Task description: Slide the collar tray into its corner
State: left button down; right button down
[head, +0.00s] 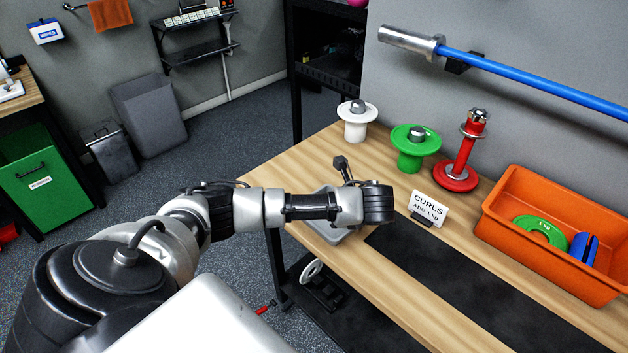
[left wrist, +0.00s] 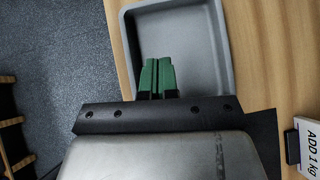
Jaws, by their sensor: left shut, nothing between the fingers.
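The collar tray is a shallow grey tray on the bench. In the head view my left arm covers most of it, and a grey edge of the tray (head: 343,237) shows below the arm. In the left wrist view the tray (left wrist: 205,50) fills the upper middle, and the part of its floor that shows is bare. My left gripper (left wrist: 157,66) has green fingertips, shut together and empty, overlapping the tray's near left part. I cannot tell whether they touch it. In the head view these fingers are hidden. My right gripper is in neither view.
A CURLS sign (head: 428,208) stands right of the tray, by a black mat (head: 440,265). Along the back stand a white holder (head: 355,125), a green one (head: 415,150) and a red one (head: 458,172). An orange bin (head: 505,235) with plates is at right.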

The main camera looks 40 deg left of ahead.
pick_arm(q)
jog(key=x, duration=0.5)
jog(key=shift+a+f, duration=0.15)
jog(key=shift+a, duration=0.2)
jog(key=shift+w+a+p, duration=0.25)
jog(key=shift+a+p, duration=0.15)
jog(key=shift+a, duration=0.55)
jog(key=shift+w+a+p, duration=0.25)
jog(key=shift+a+p, duration=0.1)
jog(key=shift+a, duration=0.55)
jog(key=a, duration=0.4)
jog(key=w+a, duration=0.1)
jog(key=a, duration=0.2)
jog(key=shift+w+a, duration=0.25)
jog(key=shift+a, duration=0.15)
jog(key=a, duration=0.3)
jog(key=w+a+b, duration=0.1)
jog(key=a, duration=0.2)
jog(key=w+a+b, duration=0.1)
jog(key=a, duration=0.2)
jog(key=shift+f, duration=0.1)
jog(key=shift+a, duration=0.2)
